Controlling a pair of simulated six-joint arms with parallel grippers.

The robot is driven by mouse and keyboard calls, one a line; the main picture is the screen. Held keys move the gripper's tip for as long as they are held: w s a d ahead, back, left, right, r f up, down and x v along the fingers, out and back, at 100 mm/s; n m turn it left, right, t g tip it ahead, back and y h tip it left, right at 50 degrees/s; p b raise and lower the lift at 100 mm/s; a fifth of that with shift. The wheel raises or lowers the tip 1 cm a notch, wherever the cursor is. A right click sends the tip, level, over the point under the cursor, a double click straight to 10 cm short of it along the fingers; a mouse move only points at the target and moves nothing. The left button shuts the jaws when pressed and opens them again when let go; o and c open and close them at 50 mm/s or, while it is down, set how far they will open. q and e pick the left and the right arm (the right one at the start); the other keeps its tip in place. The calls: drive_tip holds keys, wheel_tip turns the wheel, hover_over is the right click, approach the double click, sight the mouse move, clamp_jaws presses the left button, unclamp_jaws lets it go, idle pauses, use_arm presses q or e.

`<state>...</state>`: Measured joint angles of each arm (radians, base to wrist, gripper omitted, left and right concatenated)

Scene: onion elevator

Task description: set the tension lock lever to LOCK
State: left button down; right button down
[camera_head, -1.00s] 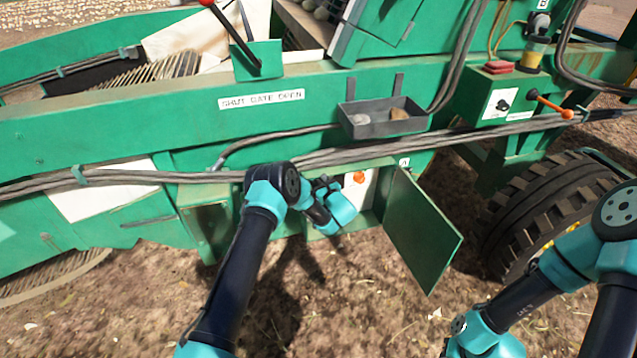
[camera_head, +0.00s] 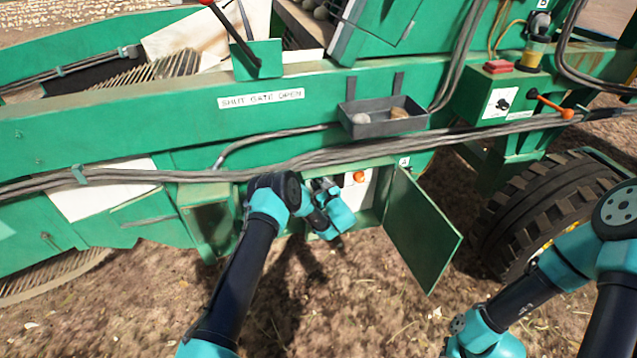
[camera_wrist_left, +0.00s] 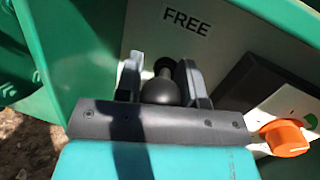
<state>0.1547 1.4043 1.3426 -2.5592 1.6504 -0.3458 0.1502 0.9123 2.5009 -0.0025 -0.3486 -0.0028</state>
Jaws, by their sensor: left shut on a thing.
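The tension lock lever (camera_wrist_left: 160,91) has a black ball knob on a short stem and shows in the left wrist view, just below the label FREE (camera_wrist_left: 187,20). No LOCK label is visible there. My left gripper (camera_wrist_left: 162,74) is shut on the lever, one finger on each side of the knob. In the head view my left gripper (camera_head: 324,186) is inside the open compartment's mouth, and the lever is hidden behind it. My right arm comes in at the lower right, but its gripper is out of frame.
An orange knob (camera_head: 358,177) sits on the pale panel right of my left gripper; it also shows in the wrist view (camera_wrist_left: 286,138). The open green door (camera_head: 422,232) stands to the right. Cables (camera_head: 300,163) run above the compartment. A tyre (camera_head: 535,205) is farther right.

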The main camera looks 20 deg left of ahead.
use_arm(q)
drive_tip(key=shift+s+d+f+n+t+y, duration=0.1)
drive_tip(key=shift+f+n+t+y, duration=0.15)
drive_tip(key=shift+f+t+y, duration=0.25)
drive_tip(key=shift+s+d+f+n+t+y, duration=0.1)
drive_tip(key=shift+f+n+t+y, duration=0.3)
drive_tip(key=shift+y, duration=0.3)
drive_tip(key=shift+f+n+t+y, duration=0.4)
drive_tip(key=shift+f+y, duration=0.3)
drive_tip(key=shift+y, duration=0.5)
drive_tip(key=c, duration=0.8)
unclamp_jaws()
drive_tip(key=shift+o, duration=0.2)
